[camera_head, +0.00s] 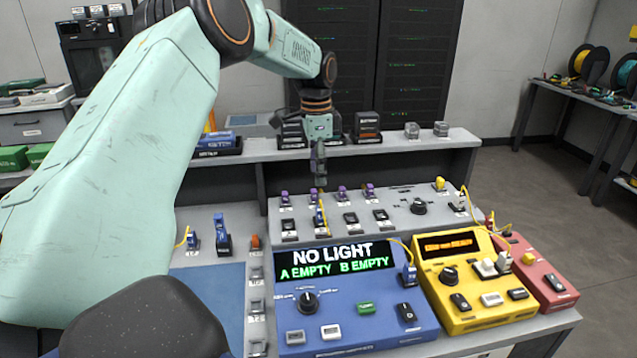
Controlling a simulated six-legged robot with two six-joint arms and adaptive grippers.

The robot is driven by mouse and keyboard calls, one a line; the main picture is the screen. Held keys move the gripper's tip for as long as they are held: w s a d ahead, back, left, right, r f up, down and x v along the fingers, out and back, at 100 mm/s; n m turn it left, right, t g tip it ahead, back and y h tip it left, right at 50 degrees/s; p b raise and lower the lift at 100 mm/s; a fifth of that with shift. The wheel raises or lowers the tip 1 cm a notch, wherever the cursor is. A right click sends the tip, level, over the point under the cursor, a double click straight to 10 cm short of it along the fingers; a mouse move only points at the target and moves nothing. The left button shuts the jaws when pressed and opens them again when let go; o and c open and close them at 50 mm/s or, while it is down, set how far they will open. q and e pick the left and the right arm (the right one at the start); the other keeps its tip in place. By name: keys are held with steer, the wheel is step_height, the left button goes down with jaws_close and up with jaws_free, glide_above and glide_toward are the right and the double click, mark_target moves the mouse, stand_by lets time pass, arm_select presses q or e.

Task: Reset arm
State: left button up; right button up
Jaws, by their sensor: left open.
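My left arm comes in from the left and reaches over the bench. My left gripper (319,180) points down over the grey port panel (392,208), close to a row of purple connectors (342,192). Its jaws are open, though they look narrow from here; a yellow cable (325,222) with a blue plug shows just below them. I cannot tell if the fingertips touch anything. My right gripper is not in view.
A blue meter (350,335) reads "NO LIGHT, A EMPTY, B EMPTY". A yellow device (470,285) and a red device (545,275) stand to its right. A raised shelf (420,142) with small boxes runs behind. Free floor (560,190) lies at the right.

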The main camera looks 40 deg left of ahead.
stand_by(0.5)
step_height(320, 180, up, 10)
steer(key=p, duration=1)
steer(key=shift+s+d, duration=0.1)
